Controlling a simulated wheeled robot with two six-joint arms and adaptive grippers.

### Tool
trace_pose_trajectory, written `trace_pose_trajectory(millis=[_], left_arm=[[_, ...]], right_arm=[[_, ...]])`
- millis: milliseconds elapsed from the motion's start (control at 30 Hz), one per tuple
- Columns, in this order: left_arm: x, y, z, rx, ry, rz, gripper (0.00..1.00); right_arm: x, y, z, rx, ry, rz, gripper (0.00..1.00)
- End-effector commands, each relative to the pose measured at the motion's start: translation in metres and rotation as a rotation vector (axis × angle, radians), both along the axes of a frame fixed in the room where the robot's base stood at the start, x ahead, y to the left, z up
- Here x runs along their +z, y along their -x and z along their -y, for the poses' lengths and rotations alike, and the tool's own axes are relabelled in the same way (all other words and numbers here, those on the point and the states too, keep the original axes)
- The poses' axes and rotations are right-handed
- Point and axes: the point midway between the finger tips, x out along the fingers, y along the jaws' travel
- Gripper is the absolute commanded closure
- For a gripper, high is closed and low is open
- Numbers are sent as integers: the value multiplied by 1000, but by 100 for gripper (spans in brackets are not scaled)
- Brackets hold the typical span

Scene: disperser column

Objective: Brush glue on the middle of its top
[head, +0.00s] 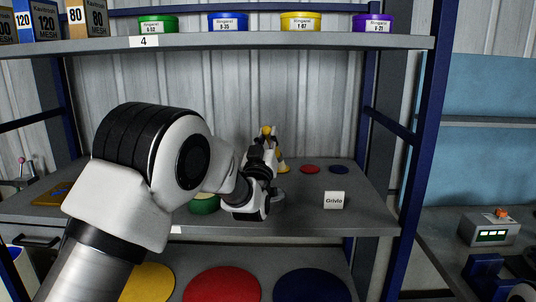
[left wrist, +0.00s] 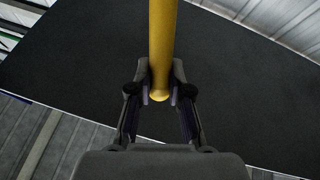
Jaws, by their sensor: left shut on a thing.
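My left gripper (head: 266,160) reaches over the middle shelf, seen from behind my arm. It is shut on a yellow rod-like handle (left wrist: 162,45), whose rounded end shows between the fingers in the left wrist view. In the head view a yellow tip (head: 267,130) sticks up above the gripper. A yellow part (head: 284,168) shows just right of it, and a grey round piece (head: 278,195) lies below it. My wrist and gripper hide most of what stands there. Neither brush bristles nor glue can be made out. My right gripper is not in view.
The middle shelf (head: 370,215) holds a green round thing (head: 205,204), a white card (head: 334,200), and small red (head: 309,169) and blue (head: 339,170) discs. The upper shelf (head: 330,41) with several tubs hangs above. Large coloured discs lie below.

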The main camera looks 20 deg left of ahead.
Motion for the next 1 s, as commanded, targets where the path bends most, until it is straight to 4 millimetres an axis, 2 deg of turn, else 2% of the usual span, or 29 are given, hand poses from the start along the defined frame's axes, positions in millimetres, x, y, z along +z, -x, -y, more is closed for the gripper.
trace_pose_trajectory(millis=[367, 467, 800, 1000], left_arm=[[1, 0, 0, 0, -1, -2, 100], [5, -4, 0, 0, -4, -19, 100], [12, -32, 2, 1, -45, -178, 100], [7, -41, 3, 1, -59, -227, 100]], right_arm=[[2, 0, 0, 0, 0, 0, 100], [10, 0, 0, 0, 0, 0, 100], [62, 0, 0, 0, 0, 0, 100], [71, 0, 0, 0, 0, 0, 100]])
